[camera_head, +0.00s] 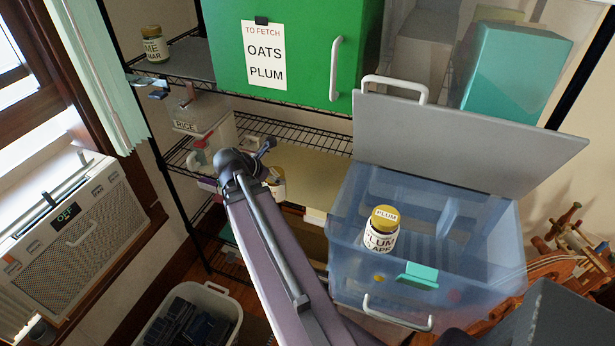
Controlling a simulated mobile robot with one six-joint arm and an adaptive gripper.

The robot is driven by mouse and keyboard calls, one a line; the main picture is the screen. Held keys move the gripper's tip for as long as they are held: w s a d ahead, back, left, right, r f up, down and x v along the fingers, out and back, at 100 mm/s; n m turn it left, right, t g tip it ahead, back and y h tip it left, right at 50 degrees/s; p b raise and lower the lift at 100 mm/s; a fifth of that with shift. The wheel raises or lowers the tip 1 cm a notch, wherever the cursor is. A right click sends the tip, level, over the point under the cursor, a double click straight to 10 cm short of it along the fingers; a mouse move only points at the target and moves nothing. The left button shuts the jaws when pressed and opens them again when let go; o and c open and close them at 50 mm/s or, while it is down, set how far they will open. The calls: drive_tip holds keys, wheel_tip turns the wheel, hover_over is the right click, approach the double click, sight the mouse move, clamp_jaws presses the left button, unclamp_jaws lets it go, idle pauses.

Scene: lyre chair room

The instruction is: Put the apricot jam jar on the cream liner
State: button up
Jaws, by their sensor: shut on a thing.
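My gripper (266,170) reaches over the middle wire shelf, at the far end of my arm, and is largely hidden behind my wrist. It is shut on a jar (279,186) with a yellowish lid and a pale label. The label cannot be read; this looks to be the apricot jam jar. The cream liner (315,168) lies flat on the shelf, just right of the jar. I cannot tell whether the jar touches the liner or is held above it.
A clear blue bin (455,270) with a raised grey lid (470,140) holds a plum jar (382,230). A green cabinet (300,40) hangs above the liner. A rice container (200,118) and another jar (154,45) stand left. The liner's right part is clear.

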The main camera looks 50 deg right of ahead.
drive_tip(key=s+d+m+g, duration=0.1)
drive_tip(key=s+d+m, duration=0.1)
drive_tip(key=s+d, duration=0.4)
drive_tip(key=shift+s+d+f+g+b, duration=0.15)
drive_tip(key=shift+s+f+g+b, duration=0.15)
drive_tip(key=shift+w, duration=0.1)
drive_tip(key=w+d+f+b, duration=0.1)
drive_tip(key=w+d, duration=0.2)
drive_tip(key=w, duration=1.1)
drive_tip(key=shift+f, duration=0.2)
drive_tip(key=shift+w+d, duration=0.1)
drive_tip(key=shift+w+d+f+b, duration=0.1)
drive_tip(key=shift+w+f+b, duration=0.1)
drive_tip(key=shift+f+b, duration=0.45)
drive_tip(key=shift+w+a+f+b, duration=0.1)
drive_tip(key=shift+w+f+b, duration=0.15)
drive_tip(key=shift+f+b, duration=0.4)
drive_tip(key=shift+w+d+f+b, duration=0.1)
drive_tip(key=shift+w+f+b, duration=0.1)
drive_tip(key=shift+f+b, duration=0.45)
drive_tip(key=o, duration=1.1)
